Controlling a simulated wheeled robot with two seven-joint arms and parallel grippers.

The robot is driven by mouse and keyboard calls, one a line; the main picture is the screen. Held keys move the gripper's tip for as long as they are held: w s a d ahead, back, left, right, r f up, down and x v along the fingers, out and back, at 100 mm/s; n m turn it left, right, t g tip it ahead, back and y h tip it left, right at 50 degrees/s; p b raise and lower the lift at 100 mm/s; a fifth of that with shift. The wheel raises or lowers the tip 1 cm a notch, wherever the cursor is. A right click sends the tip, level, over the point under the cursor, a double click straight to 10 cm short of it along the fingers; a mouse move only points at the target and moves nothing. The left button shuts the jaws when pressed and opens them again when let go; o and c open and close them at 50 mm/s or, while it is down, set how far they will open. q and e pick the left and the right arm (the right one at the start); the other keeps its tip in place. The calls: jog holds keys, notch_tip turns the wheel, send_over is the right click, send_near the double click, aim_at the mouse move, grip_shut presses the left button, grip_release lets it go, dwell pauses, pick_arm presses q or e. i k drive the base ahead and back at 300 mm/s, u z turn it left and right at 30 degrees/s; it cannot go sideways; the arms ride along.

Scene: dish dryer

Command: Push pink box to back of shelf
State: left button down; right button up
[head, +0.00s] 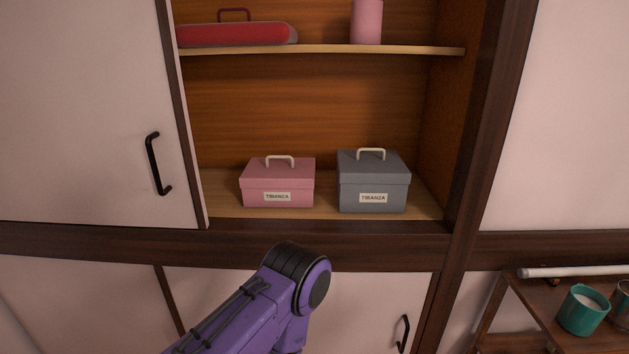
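The pink box (278,184) stands upright on the lower shelf (222,209), near its front edge. It has a cream handle on its lid and a label on its front. A grey box (373,181) of similar make stands to its right, with a small gap between them. Part of my purple arm with a black joint shows below the shelf, in front of the cupboard. Neither gripper shows in the head view.
A sliding door (92,115) with a black handle covers the left side. A dark post (476,120) bounds the right. An upper shelf (330,49) holds a red case (238,34) and a pink cylinder (366,22). A teal cup (582,310) stands on a rack at lower right.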

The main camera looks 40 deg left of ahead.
aim_at(270, 181)
jog(key=u, duration=0.5)
jog(key=i, duration=0.85)
jog(key=u, duration=0.7)
